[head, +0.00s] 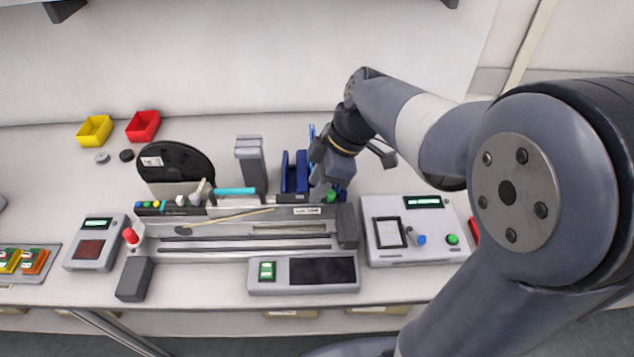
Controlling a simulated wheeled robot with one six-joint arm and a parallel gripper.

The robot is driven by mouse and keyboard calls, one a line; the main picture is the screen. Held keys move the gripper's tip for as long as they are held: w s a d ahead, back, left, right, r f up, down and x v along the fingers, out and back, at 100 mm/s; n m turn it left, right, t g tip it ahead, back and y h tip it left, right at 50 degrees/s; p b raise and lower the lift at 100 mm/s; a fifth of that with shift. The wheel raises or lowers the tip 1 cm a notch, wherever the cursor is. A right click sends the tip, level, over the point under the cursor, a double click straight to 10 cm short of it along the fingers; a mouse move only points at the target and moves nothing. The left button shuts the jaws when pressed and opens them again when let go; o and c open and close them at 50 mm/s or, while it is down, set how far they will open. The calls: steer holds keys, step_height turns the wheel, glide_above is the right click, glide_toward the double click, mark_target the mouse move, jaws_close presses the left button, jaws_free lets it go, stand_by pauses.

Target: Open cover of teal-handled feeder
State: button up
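The feeder (250,222) lies across the middle of the bench, with a long grey body and a labelled right part. A teal handle (236,191) shows at its rear, left of centre. A black reel (172,163) stands behind its left end. A thin tan strip (235,216) runs slanted along its top. I cannot tell which part is the cover or whether it is open. My gripper (322,190) points down at the feeder's right rear, well right of the teal handle. Its fingertips are small and partly hidden, so contact and opening are unclear.
A blue holder (294,172) and a grey upright block (250,162) stand behind the feeder, close to my gripper. A device with a screen (415,228) is at right, a smaller one (95,242) at left. Yellow (94,131) and red (143,126) bins sit at back left.

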steer(key=shift+a+f, duration=0.15)
steer(key=shift+f, duration=0.25)
steer(key=shift+c, duration=0.3)
jaws_close()
